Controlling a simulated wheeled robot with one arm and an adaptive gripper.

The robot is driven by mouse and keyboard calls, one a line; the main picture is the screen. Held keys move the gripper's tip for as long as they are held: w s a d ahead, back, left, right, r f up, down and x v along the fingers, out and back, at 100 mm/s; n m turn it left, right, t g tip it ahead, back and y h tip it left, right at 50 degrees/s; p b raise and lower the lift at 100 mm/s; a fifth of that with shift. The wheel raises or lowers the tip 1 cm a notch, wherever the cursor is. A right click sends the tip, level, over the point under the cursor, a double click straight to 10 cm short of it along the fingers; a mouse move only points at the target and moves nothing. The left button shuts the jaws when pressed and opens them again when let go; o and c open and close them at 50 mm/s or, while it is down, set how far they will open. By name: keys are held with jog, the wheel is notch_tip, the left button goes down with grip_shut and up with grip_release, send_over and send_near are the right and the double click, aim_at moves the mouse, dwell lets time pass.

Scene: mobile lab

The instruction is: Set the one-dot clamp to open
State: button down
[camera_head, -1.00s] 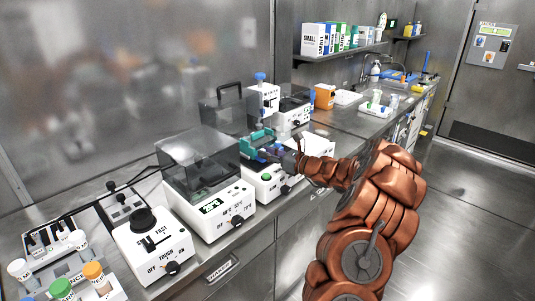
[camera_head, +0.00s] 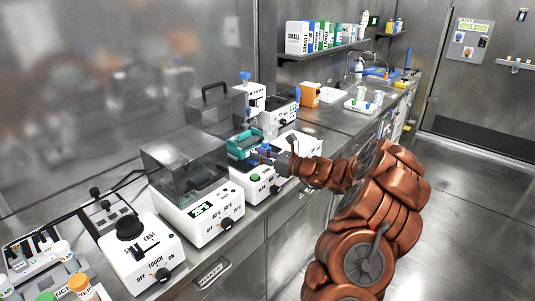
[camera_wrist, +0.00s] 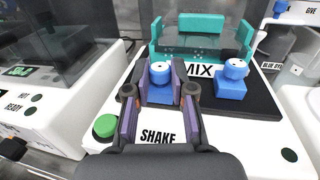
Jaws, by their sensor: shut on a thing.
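A white shaker with a green button (camera_wrist: 105,126) and the words SHAKE and MIX fills the middle of the wrist view. On its black plate stand a left blue clamp (camera_wrist: 160,70) and a right blue clamp (camera_wrist: 235,68), each with a pale-marked round top. The marks are too small to tell which has one dot. My gripper (camera_wrist: 161,88) has its purple-padded fingers on either side of the left clamp and is shut on it. A teal holder (camera_wrist: 200,40) stands behind the clamps; it also shows in the head view (camera_head: 241,145).
A white device with a clear lid (camera_head: 187,160) stands left of the shaker. Further left is a black-knobbed device (camera_head: 140,255). A device labelled GIVE (camera_wrist: 300,12) and a blue-dye vessel (camera_wrist: 278,48) are at the right. Floor is clear at right.

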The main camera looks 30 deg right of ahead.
jog(key=shift+d+f, duration=0.1)
jog(key=c, duration=1.2)
grip_release()
jog(key=shift+s, duration=0.15)
jog(key=shift+c, duration=0.2)
jog(key=shift+o, duration=1.3)
jog(key=v, duration=1.2)
